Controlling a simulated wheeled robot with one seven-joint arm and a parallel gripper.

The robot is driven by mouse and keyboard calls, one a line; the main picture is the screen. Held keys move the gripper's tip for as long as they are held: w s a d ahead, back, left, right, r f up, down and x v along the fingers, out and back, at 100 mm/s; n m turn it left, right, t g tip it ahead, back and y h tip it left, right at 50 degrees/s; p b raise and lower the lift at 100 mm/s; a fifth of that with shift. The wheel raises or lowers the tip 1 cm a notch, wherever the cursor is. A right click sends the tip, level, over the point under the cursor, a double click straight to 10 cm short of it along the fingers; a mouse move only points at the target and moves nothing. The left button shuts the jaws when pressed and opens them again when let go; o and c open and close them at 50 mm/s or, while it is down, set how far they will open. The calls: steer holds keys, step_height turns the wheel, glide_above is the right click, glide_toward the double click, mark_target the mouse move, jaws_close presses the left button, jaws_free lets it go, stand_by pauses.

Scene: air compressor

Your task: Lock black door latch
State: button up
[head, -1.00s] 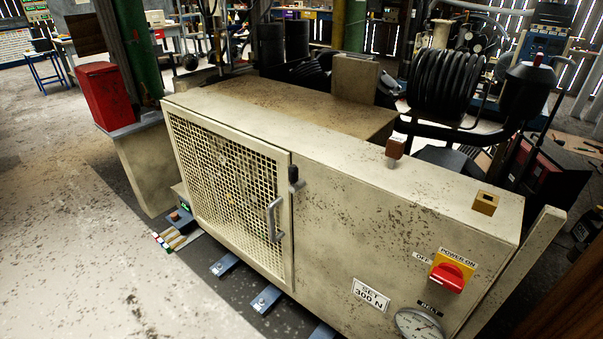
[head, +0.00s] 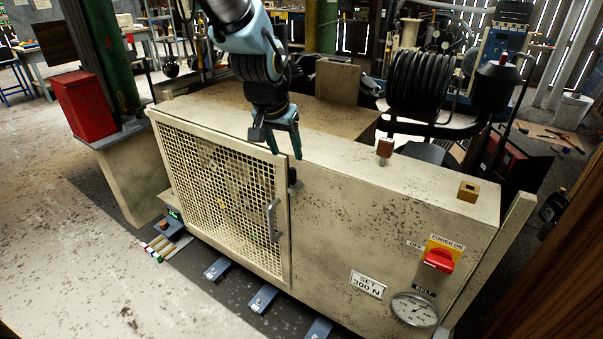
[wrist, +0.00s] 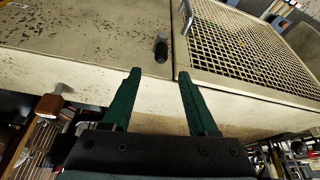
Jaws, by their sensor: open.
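My gripper (head: 286,156) is open and empty, fingers pointing down over the cabinet's top front edge. In the wrist view its two green fingers (wrist: 160,72) are apart and do not visibly touch the latch. The mesh door (head: 222,190) looks closed, with a grey handle (head: 272,220).
The cabinet's top (head: 345,165) carries a brown knob (head: 385,149) and a small brass block (head: 468,191). A red power switch (head: 440,258) and a gauge (head: 414,309) are at the right front. A red box (head: 84,106) stands left. The floor in front is mostly clear.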

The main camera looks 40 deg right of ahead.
mark_target(291, 169)
steer(key=p+x, duration=0.2)
steer(key=x, duration=0.8)
steer(key=shift+w+a+f, duration=0.1)
steer(key=shift+f, duration=0.05)
jaws_close()
stand_by(1.2)
